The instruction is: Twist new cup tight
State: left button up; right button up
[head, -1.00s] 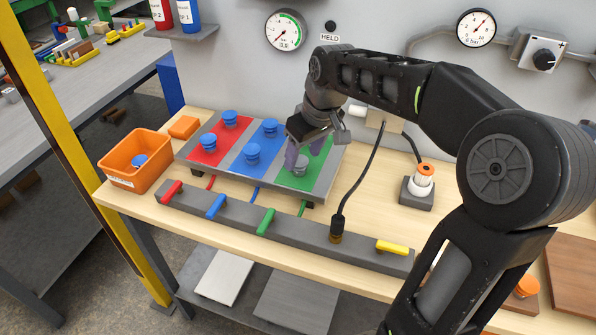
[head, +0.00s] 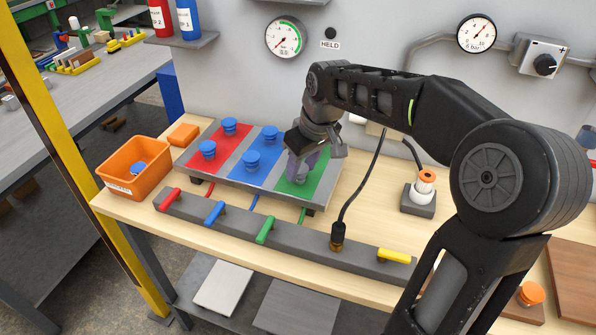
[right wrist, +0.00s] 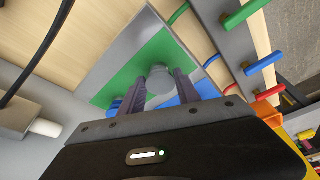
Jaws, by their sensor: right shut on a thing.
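The new cup is a grey cup (right wrist: 160,84) on the green zone (head: 313,186) of the board; in the head view my gripper mostly covers it. My right gripper (head: 301,174) points down over it, its two purple-grey fingers shut on the cup from both sides; they also show in the right wrist view (right wrist: 159,90). The cup appears to sit on the board. Blue cups stand on the red zone (head: 208,150) and the blue zone (head: 252,160). Another blue cup (right wrist: 114,106) shows beside the fingers in the right wrist view. My left gripper is not in view.
An orange bin (head: 136,183) with a blue cup inside stands left of the board. A grey manifold (head: 290,238) with red, blue, green and yellow levers runs along the front. A black hose (head: 362,185) rises right of the board. A gauge (head: 287,37) hangs behind.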

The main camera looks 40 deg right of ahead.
grip_shut()
jog(key=m+h, duration=0.1)
jog(key=m, duration=0.3)
jog(key=shift+a+b, duration=0.15)
jog(key=shift+b, duration=0.2)
jog(key=m, duration=0.2)
jog(key=shift+w+a+f+m+h+b, duration=0.1)
jog(key=shift+m+h+b, duration=0.3)
jog(key=shift+m+g+h, duration=0.3)
jog(key=shift+m+g, duration=0.1)
jog(key=shift+m, duration=0.5)
